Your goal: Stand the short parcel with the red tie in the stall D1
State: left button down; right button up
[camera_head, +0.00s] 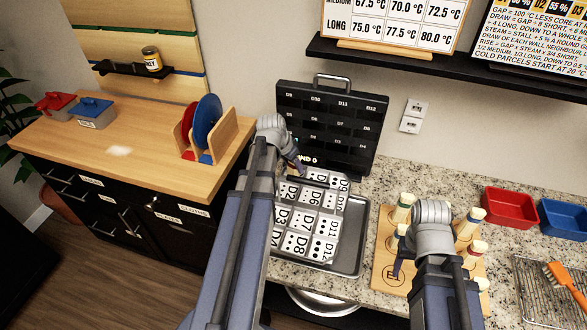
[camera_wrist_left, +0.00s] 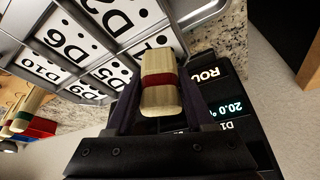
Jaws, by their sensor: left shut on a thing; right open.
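My left gripper (camera_head: 298,170) is shut on a short pale parcel (camera_wrist_left: 160,98) with a red tie (camera_wrist_left: 160,81), seen between its fingers in the left wrist view. It is at the far left corner of the stall rack (camera_head: 310,215), beside the D5 and D2 labels. The D1 stall label is not clearly visible; the gripper and parcel cover that corner. I cannot tell whether the parcel's far end is inside a stall. My right gripper (camera_head: 398,270) is open, low over the wooden board (camera_head: 385,268), mostly hidden by its own arm.
Several parcels with coloured ties, one of them at the back (camera_head: 402,207), stand on the wooden board. The rack sits in a metal tray (camera_head: 352,250). A black display panel (camera_head: 330,125) stands behind it. Red (camera_head: 510,208) and blue (camera_head: 563,218) bins are at right.

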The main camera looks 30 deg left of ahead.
pick_arm(q)
jog(key=shift+r, duration=0.1)
jog(key=shift+f, duration=0.2)
pick_arm(e)
jog(key=shift+f, duration=0.1)
pick_arm(q)
jog(key=shift+c, duration=1.3)
grip_release()
jog(key=shift+r, duration=0.15)
jog(key=shift+s+r+p, duration=0.15)
jog(key=shift+r+p, duration=0.35)
jog(key=shift+r, duration=0.05)
jog(key=p+v, duration=1)
jog(key=v, duration=0.1)
pick_arm(e)
notch_tip(320, 180, up, 12)
jog(key=shift+f, duration=0.25)
